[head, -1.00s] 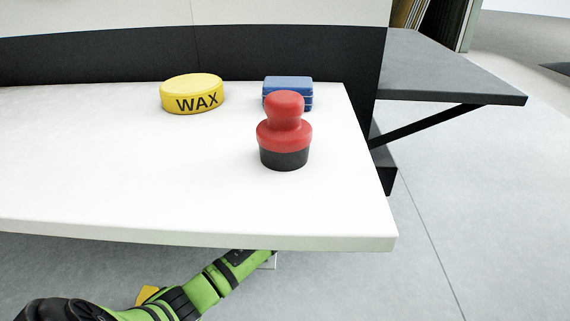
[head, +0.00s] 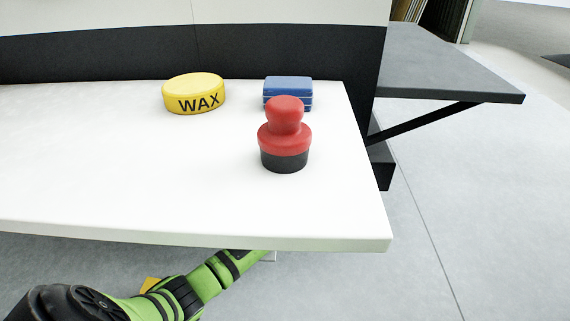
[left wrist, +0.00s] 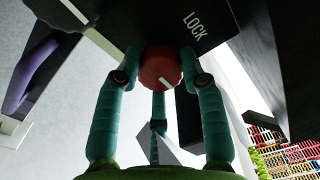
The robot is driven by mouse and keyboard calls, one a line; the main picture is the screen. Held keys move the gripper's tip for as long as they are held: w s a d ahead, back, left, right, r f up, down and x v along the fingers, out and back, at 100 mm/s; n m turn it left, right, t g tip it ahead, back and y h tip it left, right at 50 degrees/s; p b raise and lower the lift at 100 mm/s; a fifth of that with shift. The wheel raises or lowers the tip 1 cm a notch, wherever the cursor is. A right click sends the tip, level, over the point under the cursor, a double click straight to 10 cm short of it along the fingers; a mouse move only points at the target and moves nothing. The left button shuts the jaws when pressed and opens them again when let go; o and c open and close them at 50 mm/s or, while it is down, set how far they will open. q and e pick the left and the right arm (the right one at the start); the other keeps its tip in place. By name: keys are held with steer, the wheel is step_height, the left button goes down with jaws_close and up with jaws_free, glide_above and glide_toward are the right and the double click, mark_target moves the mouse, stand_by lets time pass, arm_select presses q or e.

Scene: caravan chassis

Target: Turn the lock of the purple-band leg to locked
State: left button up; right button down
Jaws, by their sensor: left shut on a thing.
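In the left wrist view a red round knob (left wrist: 158,66) with a white mark on its lower face sits under a dark housing. The word LOCK (left wrist: 195,26) is printed on the housing to the right of the knob. A purple band (left wrist: 30,72) shows at the left. My left gripper (left wrist: 161,62) is shut on the knob, its green fingers on either side of it. In the head view my left arm reaches under the white table, and its gripper is hidden there. My right gripper is in neither view.
On the white table (head: 120,180) stand a yellow WAX tin (head: 194,94), a blue block (head: 288,90) and a red-and-black knobbed tool (head: 285,138). A grey shelf (head: 450,72) juts out at the right. Colourful crates (left wrist: 288,150) show in the wrist view.

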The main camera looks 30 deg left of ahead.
arm_select(q)
steer(key=shift+w+d+r, duration=0.15)
steer(key=shift+d+r, duration=0.05)
steer(key=shift+r, duration=0.05)
steer(key=o, duration=1.1)
steer(key=shift+o, duration=0.2)
steer(key=shift+f, duration=0.15)
steer(key=v, duration=1.2)
